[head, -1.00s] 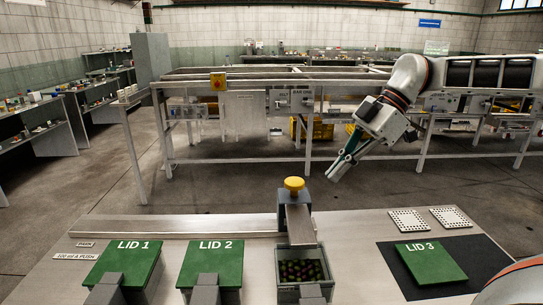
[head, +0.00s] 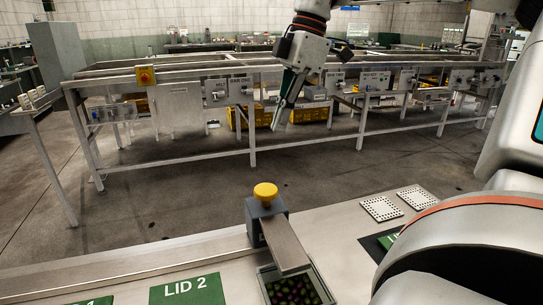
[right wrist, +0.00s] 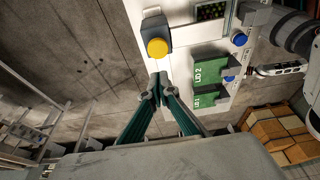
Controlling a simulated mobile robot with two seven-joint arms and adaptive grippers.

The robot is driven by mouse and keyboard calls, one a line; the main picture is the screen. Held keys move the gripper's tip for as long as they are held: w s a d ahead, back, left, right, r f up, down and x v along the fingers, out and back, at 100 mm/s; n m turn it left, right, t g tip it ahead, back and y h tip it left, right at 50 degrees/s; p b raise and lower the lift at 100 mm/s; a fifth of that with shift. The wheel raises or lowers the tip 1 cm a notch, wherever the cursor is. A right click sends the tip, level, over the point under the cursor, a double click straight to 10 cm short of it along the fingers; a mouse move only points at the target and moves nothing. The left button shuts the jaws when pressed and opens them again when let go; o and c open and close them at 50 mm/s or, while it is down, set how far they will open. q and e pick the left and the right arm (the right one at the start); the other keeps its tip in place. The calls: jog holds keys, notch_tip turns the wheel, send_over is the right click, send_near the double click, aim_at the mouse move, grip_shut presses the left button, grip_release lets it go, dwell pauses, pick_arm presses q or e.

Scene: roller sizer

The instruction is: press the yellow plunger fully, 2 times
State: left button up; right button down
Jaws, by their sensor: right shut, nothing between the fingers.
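The yellow plunger (head: 265,190) stands raised on top of a dark grey block (head: 268,218) at the far edge of the bench. It also shows in the right wrist view (right wrist: 157,48), just beyond the fingertips. My right gripper (head: 279,127) is above and beyond the plunger in the head view, pointing down and apart from it. Its green fingers are shut with nothing between them, and the tips (right wrist: 156,88) meet in the right wrist view. My left gripper is not in view.
A grey chute runs from the block to a bin of dark olives (head: 293,288). A green LID 2 panel (head: 185,290) lies left of it. Two white perforated plates (head: 380,208) lie on the right. A metal frame line (head: 250,140) stands behind, across open floor.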

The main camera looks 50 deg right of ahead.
aim_at(264, 190)
jog(key=x, duration=0.8)
jog(key=b+x, duration=0.1)
jog(key=x, duration=0.3)
jog(key=shift+s+d+f, duration=0.15)
jog(key=shift+d+f, duration=0.2)
jog(key=shift+f, duration=0.5)
